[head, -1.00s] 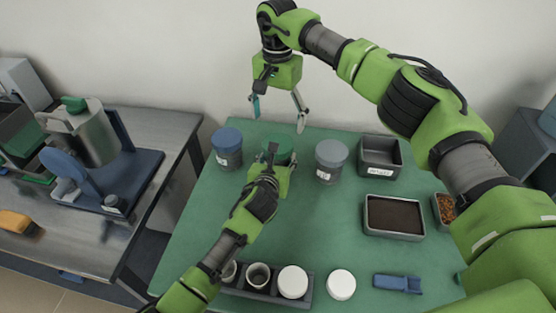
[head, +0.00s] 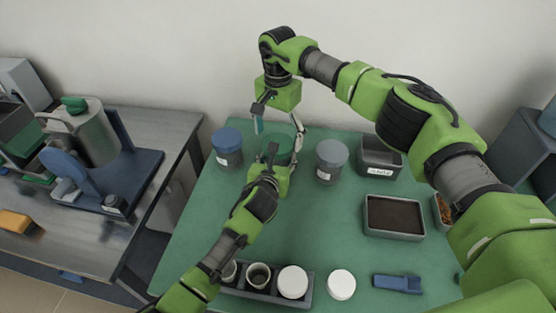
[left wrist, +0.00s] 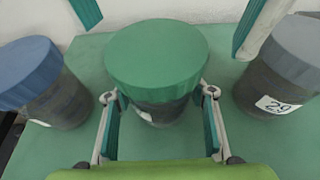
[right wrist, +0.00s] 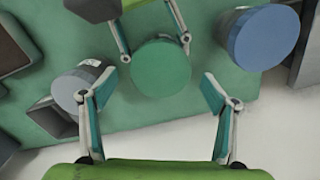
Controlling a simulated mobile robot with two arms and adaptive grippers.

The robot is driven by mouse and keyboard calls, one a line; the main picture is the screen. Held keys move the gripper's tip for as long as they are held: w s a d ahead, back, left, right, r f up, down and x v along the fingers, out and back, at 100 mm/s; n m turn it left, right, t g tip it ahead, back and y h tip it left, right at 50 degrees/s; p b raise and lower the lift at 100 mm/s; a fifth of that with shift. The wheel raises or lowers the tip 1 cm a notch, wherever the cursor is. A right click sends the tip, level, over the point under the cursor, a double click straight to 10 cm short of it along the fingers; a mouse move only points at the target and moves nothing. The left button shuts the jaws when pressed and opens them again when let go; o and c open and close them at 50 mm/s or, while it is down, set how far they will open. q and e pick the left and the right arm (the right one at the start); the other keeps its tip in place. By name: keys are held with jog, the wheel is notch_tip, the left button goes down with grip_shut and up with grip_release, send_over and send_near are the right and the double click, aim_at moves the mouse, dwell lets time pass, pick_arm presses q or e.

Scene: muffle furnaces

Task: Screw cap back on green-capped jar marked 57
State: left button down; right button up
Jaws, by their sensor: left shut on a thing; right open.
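The green-capped jar (left wrist: 155,70) stands on the green table between a blue-capped jar and a grey-capped jar. Its green cap (right wrist: 160,67) sits on top of the jar; I cannot tell how tightly. The number on its label cannot be read. My left gripper (left wrist: 158,115) is shut around the jar's body, below the cap. My right gripper (head: 277,128) is open and points down above the cap; in the right wrist view its fingers (right wrist: 158,90) are apart, with the cap between and beyond them.
The blue-capped jar (head: 227,148) is close on the left, and the grey-capped jar (left wrist: 280,75), labelled 29, on the right. A grey bin (head: 380,157), a tray of dark material (head: 394,216) and a crucible rack (head: 262,293) stand further off. The right table middle is clear.

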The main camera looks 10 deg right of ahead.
jog(key=shift+f, duration=1.15)
